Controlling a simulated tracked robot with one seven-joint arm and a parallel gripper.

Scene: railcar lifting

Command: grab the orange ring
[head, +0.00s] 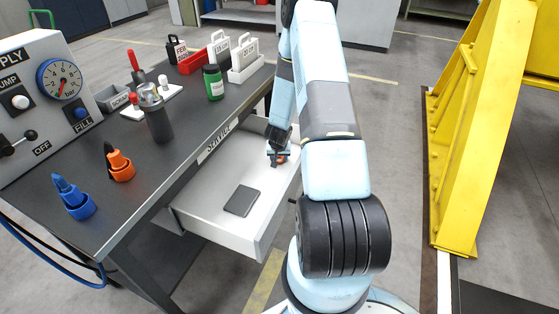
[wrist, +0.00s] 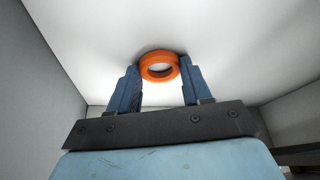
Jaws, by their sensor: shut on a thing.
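The orange ring (wrist: 143,67) lies in the open drawer and shows between the fingers of my gripper (wrist: 160,78) in the wrist view. The two blue fingers touch it from both sides, and the gripper is shut on it. In the head view my gripper (head: 279,155) reaches down into the right part of the drawer (head: 190,187). Only a little of the orange ring (head: 281,159) shows there, as the gripper covers most of it. I cannot tell whether it is clear of the drawer floor.
A dark flat block (head: 241,201) lies in the drawer's front part. The drawer's walls rise around the gripper. The dark workbench (head: 190,133) above holds orange (head: 120,167) and blue (head: 75,201) fittings, a green bottle (head: 213,82) and a supply panel. A yellow frame (head: 480,130) stands at right.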

